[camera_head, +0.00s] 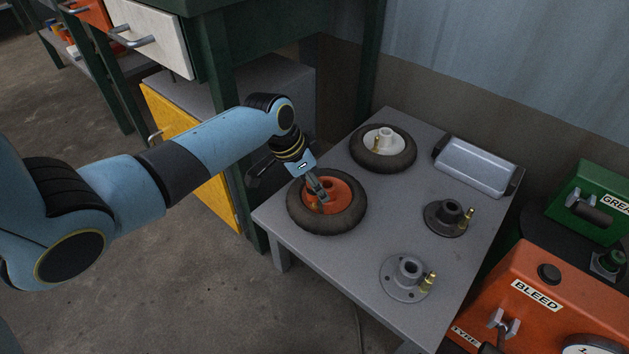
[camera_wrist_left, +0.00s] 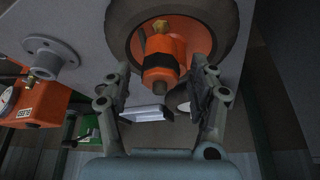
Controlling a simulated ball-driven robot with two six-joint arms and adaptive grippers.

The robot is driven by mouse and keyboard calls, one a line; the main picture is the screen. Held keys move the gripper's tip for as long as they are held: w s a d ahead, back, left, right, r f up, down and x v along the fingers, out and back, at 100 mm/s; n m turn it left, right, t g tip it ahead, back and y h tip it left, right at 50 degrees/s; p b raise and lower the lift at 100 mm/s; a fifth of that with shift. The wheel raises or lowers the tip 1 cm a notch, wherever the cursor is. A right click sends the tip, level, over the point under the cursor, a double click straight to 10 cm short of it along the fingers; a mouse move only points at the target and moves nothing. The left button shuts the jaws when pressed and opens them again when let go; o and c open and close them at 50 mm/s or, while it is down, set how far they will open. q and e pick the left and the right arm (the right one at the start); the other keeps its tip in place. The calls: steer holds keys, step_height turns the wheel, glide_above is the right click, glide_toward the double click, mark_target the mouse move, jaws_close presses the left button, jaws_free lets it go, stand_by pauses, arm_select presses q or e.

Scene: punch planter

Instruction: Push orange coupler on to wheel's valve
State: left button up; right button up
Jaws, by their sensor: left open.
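The wheel (camera_head: 349,219) with a black tyre and orange hub lies flat on the grey table. In the left wrist view its tyre (camera_wrist_left: 224,30) fills the top. The orange coupler (camera_wrist_left: 160,52), with a black band and a grey end, shows over the hub beside a brass fitting (camera_wrist_left: 160,25), which looks like the valve. Whether coupler and valve touch, I cannot tell. My left gripper (camera_head: 320,194) is over the hub. In the wrist view its open fingers (camera_wrist_left: 160,72) stand on either side of the coupler, with gaps visible. My right gripper is out of view.
A second wheel (camera_head: 365,160) with a white hub stands behind. A dark flanged hub (camera_head: 441,222) and a grey one (camera_head: 394,282), each with a brass valve, are to the right. A silver box (camera_head: 474,167) lies at the back. An orange machine (camera_head: 560,298) stands beside the table (camera_head: 340,262).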

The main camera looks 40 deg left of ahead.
arm_select(q)
steer(key=v, duration=1.2)
